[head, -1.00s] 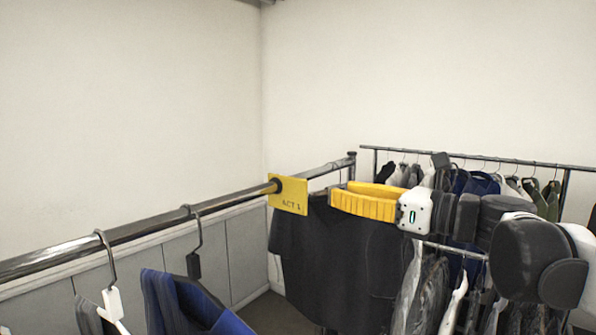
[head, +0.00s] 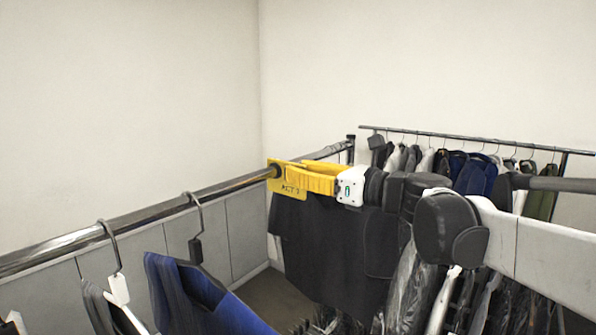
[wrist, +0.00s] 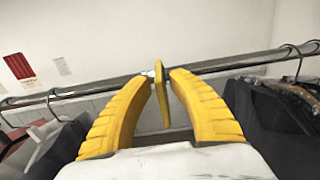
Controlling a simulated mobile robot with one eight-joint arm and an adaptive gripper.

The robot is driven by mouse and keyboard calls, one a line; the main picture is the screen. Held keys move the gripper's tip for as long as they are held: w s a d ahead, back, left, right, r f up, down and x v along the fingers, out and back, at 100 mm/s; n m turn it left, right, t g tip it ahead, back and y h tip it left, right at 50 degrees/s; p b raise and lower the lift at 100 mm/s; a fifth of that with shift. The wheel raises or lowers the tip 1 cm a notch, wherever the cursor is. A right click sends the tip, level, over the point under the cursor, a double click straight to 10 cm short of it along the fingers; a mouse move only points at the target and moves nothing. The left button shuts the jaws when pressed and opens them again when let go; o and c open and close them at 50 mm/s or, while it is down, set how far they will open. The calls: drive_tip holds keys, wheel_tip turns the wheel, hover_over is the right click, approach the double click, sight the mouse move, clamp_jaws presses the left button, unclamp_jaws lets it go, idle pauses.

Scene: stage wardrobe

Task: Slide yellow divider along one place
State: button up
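The yellow divider, marked ACT 1, hangs on the metal rail in the head view (head: 288,195). In the wrist view the divider (wrist: 162,98) shows nearly edge-on, slightly tilted, between my two yellow fingers. My gripper (wrist: 161,76) is open, with one finger on each side of the divider and a small gap visible on both sides. In the head view my gripper (head: 290,176) overlaps the divider's upper right part. The rail (head: 150,215) runs from lower left to back right, and it crosses just beyond my fingertips in the wrist view (wrist: 225,62).
A blue garment (head: 200,300) hangs left of the divider, with bare rail between. A dark garment (head: 325,235) hangs below my gripper; dark clothes (wrist: 275,115) also show right of my fingers in the wrist view. A second rack (head: 480,142) with clothes stands behind.

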clamp_jaws()
drive_tip(key=shift+s, duration=0.1)
drive_tip(key=s+a, duration=0.3)
drive_tip(key=s, duration=0.1)
drive_tip(key=s+a, duration=0.3)
drive_tip(key=s+a+p, duration=0.1)
drive_tip(key=s+a, duration=0.2)
drive_tip(key=s, duration=0.1)
drive_tip(key=shift+s+a, duration=0.1)
drive_tip(key=shift+s, duration=0.25)
drive_tip(key=shift+o, duration=1.8)
unclamp_jaws()
drive_tip(key=v, duration=1.2)
